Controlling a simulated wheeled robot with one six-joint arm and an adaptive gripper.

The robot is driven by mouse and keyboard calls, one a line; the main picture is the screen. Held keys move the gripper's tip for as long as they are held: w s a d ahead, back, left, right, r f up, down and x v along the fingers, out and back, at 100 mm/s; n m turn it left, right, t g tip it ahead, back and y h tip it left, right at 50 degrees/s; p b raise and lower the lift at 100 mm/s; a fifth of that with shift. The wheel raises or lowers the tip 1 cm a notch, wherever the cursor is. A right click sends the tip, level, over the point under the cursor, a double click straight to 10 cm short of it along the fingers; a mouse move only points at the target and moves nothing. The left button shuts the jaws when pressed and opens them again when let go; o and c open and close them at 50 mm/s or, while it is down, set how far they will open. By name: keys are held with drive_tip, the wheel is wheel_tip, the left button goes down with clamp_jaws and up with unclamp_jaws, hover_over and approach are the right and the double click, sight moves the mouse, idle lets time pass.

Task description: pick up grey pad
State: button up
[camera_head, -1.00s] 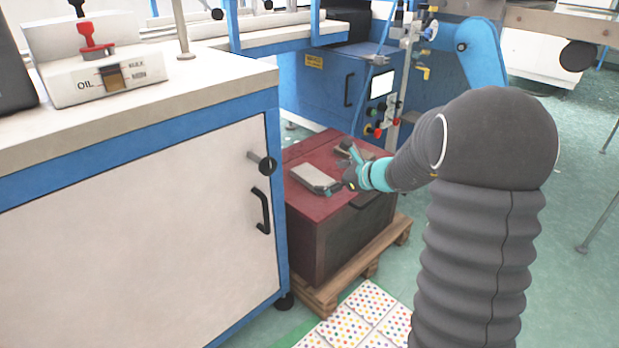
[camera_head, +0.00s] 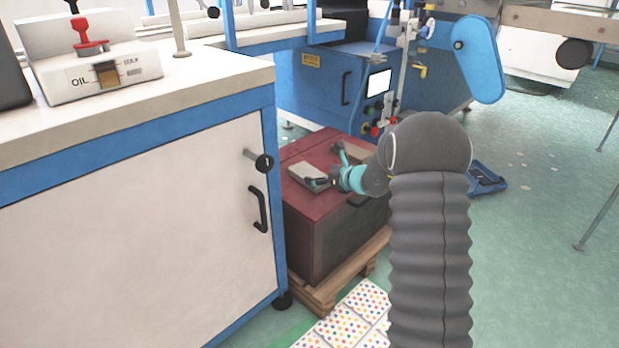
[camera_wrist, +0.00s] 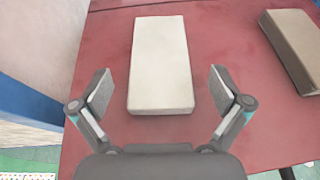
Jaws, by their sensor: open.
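The grey pad (camera_wrist: 161,62) is a pale, flat rectangular block lying on a red box top (camera_wrist: 215,50) in the wrist view. In the head view the pad (camera_head: 306,172) lies on the same red top (camera_head: 318,148). My gripper (camera_wrist: 159,88) is open and empty in the wrist view, with one finger on each side of the pad's near end and a gap on both sides. My gripper (camera_head: 326,168) also shows in the head view at the pad's right end. I cannot tell its exact height above the top.
A brown block (camera_wrist: 297,45) lies on the red top to the right of the pad. The box stands on a wooden pallet (camera_head: 345,284). A white and blue cabinet (camera_head: 150,230) stands close on the left, with a black handle (camera_head: 258,208) facing the box.

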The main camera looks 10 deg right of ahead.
sight(311, 174)
drive_tip(key=shift+x, duration=2.6)
drive_tip(key=shift+f, duration=0.15)
drive_tip(key=c, duration=1.1)
